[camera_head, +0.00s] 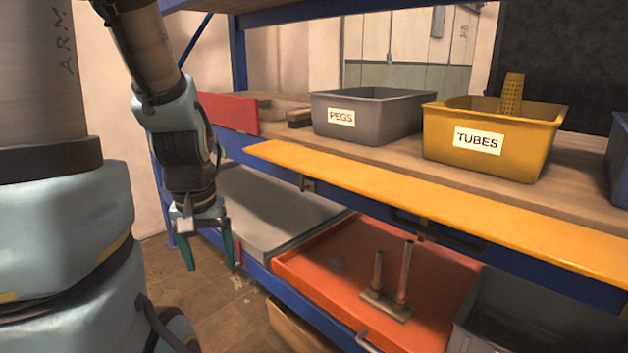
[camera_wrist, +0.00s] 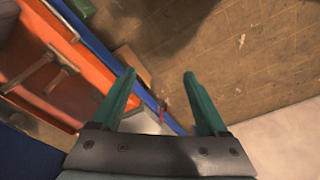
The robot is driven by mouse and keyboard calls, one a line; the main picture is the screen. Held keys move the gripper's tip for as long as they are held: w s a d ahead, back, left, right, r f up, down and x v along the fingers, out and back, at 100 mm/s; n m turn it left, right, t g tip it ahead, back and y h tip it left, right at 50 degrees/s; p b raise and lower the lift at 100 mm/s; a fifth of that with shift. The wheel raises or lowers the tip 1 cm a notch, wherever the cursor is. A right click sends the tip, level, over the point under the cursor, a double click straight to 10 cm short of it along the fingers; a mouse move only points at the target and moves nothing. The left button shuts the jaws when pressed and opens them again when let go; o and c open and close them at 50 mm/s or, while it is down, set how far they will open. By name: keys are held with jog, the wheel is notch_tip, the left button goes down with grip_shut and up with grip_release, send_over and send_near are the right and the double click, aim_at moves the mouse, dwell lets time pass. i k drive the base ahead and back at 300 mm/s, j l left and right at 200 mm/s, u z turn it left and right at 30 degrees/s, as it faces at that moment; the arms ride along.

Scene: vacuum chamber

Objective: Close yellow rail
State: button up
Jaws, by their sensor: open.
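The yellow rail (camera_head: 440,199) is a long flat yellow board along the front edge of the upper shelf. It lies roughly flat, jutting out from the shelf, with small brackets beneath it. My gripper (camera_head: 208,254) hangs pointing down, left of the rail's left end and lower than it, in front of the rack. Its two green fingers are apart and nothing is between them. In the wrist view my gripper (camera_wrist: 158,85) is open over the floor, with the orange tray (camera_wrist: 45,70) at the left. The yellow rail is not clearly seen in the wrist view.
A grey PEGS bin (camera_head: 365,112) and a yellow TUBES bin (camera_head: 495,135) stand on the upper shelf behind the rail. A red board (camera_head: 230,114) is upright at the shelf's left. The orange tray (camera_head: 340,270) below holds a metal two-post piece (camera_head: 388,290). Floor (camera_head: 225,295) at left is mostly clear.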

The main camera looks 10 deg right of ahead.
aim_at(598, 256)
jog(key=z, duration=0.5)
jog(key=l+z, duration=0.1)
jog(key=z, duration=0.35)
jog(key=i+z, duration=0.1)
jog(key=z, duration=0.4)
jog(key=l+z, duration=0.1)
jog(key=z, duration=0.35)
